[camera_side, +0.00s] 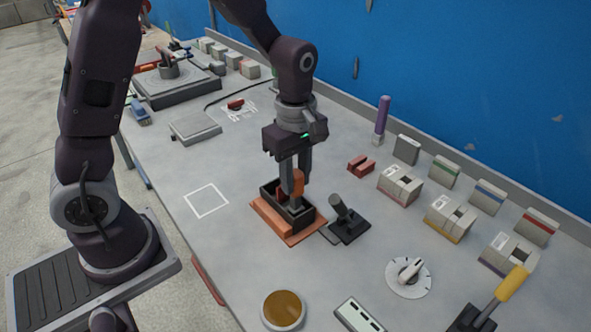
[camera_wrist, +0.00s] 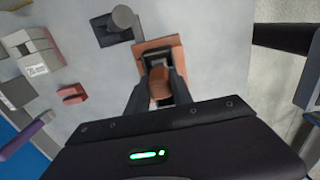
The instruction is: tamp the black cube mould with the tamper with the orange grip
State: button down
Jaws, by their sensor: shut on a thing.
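The black cube mould (camera_side: 270,190) is an open box standing on an orange-brown base plate (camera_side: 263,217) near the middle of the bench. The tamper's orange grip (camera_side: 298,183) is between the fingers of my gripper (camera_side: 293,180), which is shut on it. The tamper is roughly upright, with its lower end down in or just over the mould; its foot is largely hidden. In the wrist view the orange grip (camera_wrist: 160,84) shows between my fingers (camera_wrist: 158,90), above the mould and its base plate (camera_wrist: 167,43).
A black tamper with a dark grip (camera_side: 345,218) stands close to the right of the mould. Red blocks (camera_side: 361,166) and grey moulds (camera_side: 400,184) are further right. A round brown-topped dish (camera_side: 283,310) is in front. A white square outline (camera_side: 206,201) on the left is empty.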

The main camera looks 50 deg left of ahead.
jog(key=shift+r, duration=1.85)
jog(key=shift+f, duration=1.85)
jog(key=shift+r, duration=1.85)
jog(key=shift+r, duration=3.5)
